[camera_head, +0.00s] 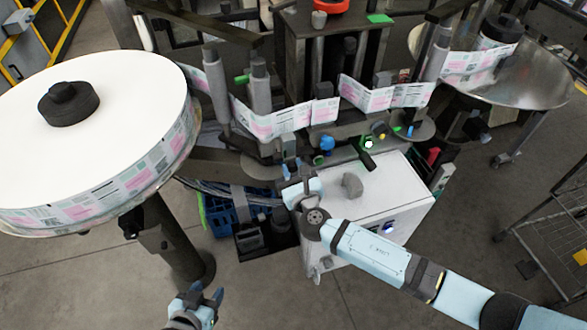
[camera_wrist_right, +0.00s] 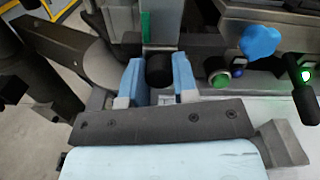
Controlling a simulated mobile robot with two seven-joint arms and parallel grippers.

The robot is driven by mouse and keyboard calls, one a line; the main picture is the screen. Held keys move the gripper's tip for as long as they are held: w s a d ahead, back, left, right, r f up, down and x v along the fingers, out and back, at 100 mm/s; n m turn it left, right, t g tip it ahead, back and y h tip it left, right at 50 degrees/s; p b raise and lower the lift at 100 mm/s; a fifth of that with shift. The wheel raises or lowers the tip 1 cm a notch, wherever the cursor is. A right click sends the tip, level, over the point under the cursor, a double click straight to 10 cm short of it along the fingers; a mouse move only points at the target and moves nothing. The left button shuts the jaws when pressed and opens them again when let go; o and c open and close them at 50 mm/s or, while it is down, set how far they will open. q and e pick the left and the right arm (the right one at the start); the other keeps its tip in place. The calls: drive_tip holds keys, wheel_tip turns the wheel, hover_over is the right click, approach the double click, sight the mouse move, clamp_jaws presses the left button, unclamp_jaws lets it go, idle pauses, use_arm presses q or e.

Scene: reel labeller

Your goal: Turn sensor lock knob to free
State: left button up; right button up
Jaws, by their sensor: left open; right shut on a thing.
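A black round knob (camera_wrist_right: 159,69), which looks like the sensor lock knob, sits between the two blue fingers of my right gripper (camera_wrist_right: 158,78) in the right wrist view. The right gripper is shut on it. A green strip rises just behind the knob. In the head view my right gripper (camera_head: 292,172) is at the front of the labeller, left of the white box, and hides the knob. Whether the knob stands at locked or free cannot be read. My left gripper (camera_head: 197,299) is open and empty at the bottom, low over the floor.
A blue knob (camera_wrist_right: 260,41), a green button (camera_wrist_right: 219,79) and a black lever (camera_wrist_right: 305,98) beside a lit green lamp are right of the gripper. A white box (camera_head: 375,205) stands below. A large label reel (camera_head: 95,130) fills the left. Floor is clear lower left.

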drive_tip(key=shift+f, duration=0.1)
drive_tip(key=o, duration=0.9)
drive_tip(key=shift+o, duration=0.2)
drive_tip(key=shift+s, duration=0.1)
drive_tip(key=b+v, duration=0.2)
drive_tip(key=v, duration=1.1)
drive_tip(key=shift+s, duration=0.3)
drive_tip(key=shift+d, duration=0.15)
